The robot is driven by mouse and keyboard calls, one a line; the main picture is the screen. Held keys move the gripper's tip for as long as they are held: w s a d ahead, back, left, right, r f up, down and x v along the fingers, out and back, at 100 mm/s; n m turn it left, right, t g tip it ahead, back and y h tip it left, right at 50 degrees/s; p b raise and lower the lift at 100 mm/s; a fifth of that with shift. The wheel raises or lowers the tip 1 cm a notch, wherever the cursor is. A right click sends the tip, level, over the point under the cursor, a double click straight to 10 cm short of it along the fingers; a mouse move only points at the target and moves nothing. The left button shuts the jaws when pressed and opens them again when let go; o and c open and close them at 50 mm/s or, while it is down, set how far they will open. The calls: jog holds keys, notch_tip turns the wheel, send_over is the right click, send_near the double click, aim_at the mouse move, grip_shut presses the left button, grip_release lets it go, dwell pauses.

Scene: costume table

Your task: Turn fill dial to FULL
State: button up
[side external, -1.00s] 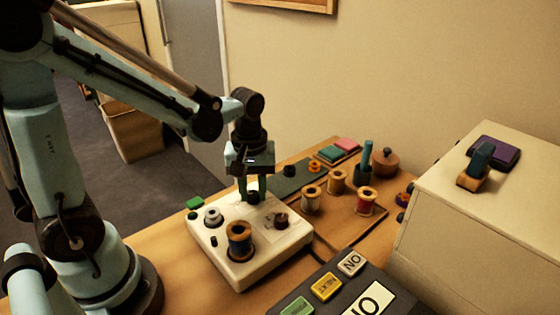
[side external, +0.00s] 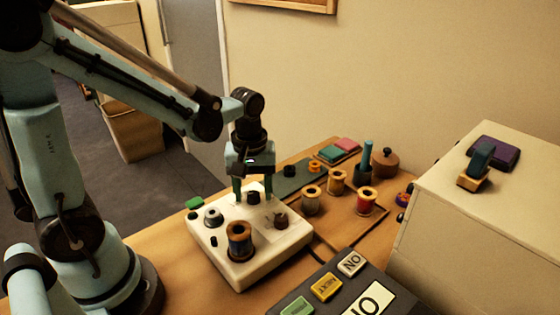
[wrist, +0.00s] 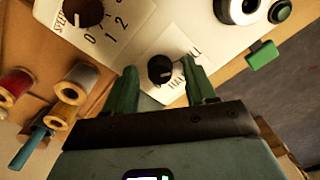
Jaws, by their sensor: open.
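The fill dial is a small black knob (wrist: 160,69) on a white label plate in the wrist view, with partly hidden lettering that looks like HALF and FULL beside it. A light mark shows on the knob, but its exact aim is hard to read. The dial (side external: 253,197) sits at the back of the white machine panel (side external: 225,257) in the side view. My gripper (side external: 253,188) points down over it. In the wrist view my gripper (wrist: 158,72) is open, with one green finger on each side of the knob and visible gaps.
Another dark dial (wrist: 82,11) with numbers sits beside it. Several thread spools stand to the right on a brown board (side external: 345,225). A large cream box (side external: 480,230) stands farther right.

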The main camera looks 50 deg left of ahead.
aim_at(249, 211)
jog(key=shift+r, duration=0.1)
notch_tip(249, 211, up, 12)
dwell(0.6)
jog(key=s+f+m+t, duration=0.1)
jog(key=m+t, duration=0.1)
jog(key=m, duration=0.1)
jog(key=d+f+m+t, duration=0.1)
jog(key=m+t, duration=0.1)
jog(key=m, duration=0.2)
jog(key=s+f+m+t, duration=0.1)
jog(key=f+m+t, duration=0.1)
jog(key=m+t, duration=0.1)
jog(key=shift+s+d+m, duration=0.3)
jog(key=shift+s+d, duration=0.05)
jog(key=shift+d, duration=0.05)
dwell(0.7)
